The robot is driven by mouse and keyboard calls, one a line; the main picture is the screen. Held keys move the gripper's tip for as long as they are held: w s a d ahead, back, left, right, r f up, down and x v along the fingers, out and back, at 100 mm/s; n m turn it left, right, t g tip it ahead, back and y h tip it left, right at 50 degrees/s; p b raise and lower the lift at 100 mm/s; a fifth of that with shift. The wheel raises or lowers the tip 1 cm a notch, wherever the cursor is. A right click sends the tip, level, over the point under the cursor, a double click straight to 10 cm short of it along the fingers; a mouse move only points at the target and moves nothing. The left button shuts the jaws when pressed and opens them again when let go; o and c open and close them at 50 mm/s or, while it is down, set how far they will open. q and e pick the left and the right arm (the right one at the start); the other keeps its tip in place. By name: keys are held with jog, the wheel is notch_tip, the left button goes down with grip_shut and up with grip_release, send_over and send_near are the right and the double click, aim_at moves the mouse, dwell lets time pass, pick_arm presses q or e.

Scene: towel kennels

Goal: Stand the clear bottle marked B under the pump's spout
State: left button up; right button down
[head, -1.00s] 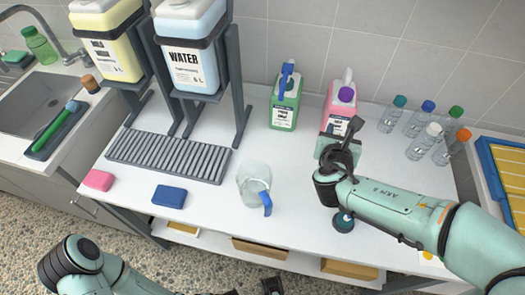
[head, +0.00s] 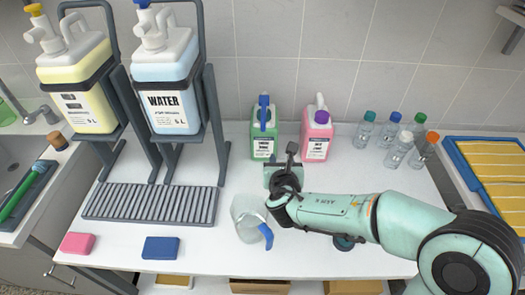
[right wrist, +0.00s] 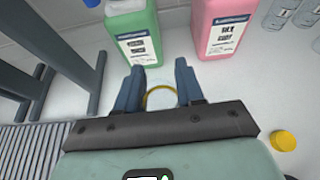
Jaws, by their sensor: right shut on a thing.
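My right gripper (head: 272,172) is over the counter in front of the green jug, up and to the right of the glass pitcher. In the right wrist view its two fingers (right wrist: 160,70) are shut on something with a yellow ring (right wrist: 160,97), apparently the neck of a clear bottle. Its body and any letter B are hard to see. The big jugs on stands have pump heads: the water jug's white and blue pump (head: 163,28) and the yellow liquid jug's white and yellow pump (head: 57,30). A slatted grey grate (head: 150,205) lies below them. My left gripper is not in view.
A green jug (head: 264,142) and pink jug (head: 317,140) stand behind. Several capped clear bottles (head: 392,140) stand at right. A yellow cap (right wrist: 284,140) lies on the counter. Sponges (head: 161,248) lie front left.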

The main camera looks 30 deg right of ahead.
jog(key=shift+w+f+p, duration=0.1)
jog(key=shift+w+f, duration=0.5)
jog(key=shift+w, duration=1.05)
jog(key=shift+w+f+p, duration=0.1)
jog(key=shift+w+f, duration=0.45)
jog(key=shift+w, duration=1.15)
jog(key=shift+w+f+p, duration=0.1)
jog(key=shift+w+f, duration=0.5)
jog(key=shift+w, duration=1.05)
jog(key=shift+f, duration=0.15)
jog(key=c, duration=0.7)
grip_release()
jog(key=shift+r, duration=0.2)
jog(key=v, duration=1.2)
